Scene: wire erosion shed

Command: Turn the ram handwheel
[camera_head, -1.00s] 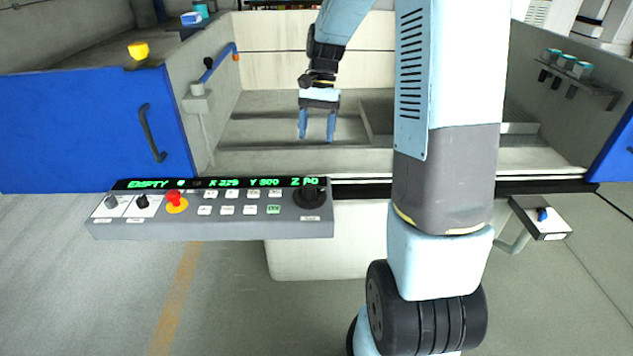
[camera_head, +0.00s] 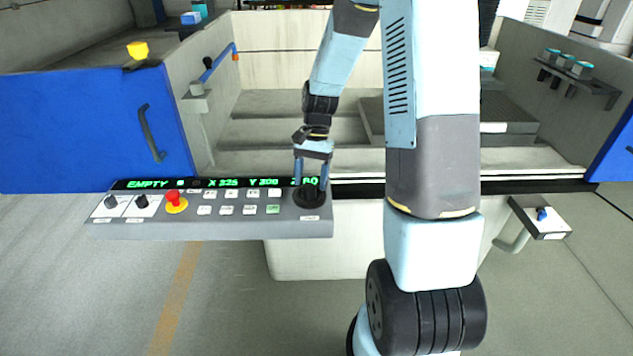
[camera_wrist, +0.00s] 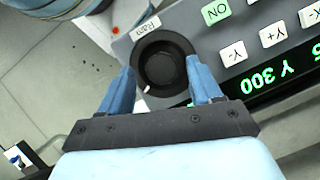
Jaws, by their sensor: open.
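The ram handwheel is a round black knob (camera_head: 310,196) at the right end of the grey control panel (camera_head: 240,222). In the wrist view the handwheel (camera_wrist: 163,62) shows a small white mark on its rim, and the label beside it reads "Ram". My gripper (camera_head: 311,186) is over the handwheel, pointing down at it. In the wrist view my gripper (camera_wrist: 160,68) is open, one blue finger on each side of the handwheel. I cannot tell whether the fingers touch it.
The panel also carries a red stop button (camera_head: 174,198), two small black knobs, white keys and a green key (camera_head: 273,209). A green readout (camera_head: 215,183) runs along its back edge. A blue door with a handle (camera_head: 152,133) stands at the left; a small switch box (camera_head: 541,217) is at the right.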

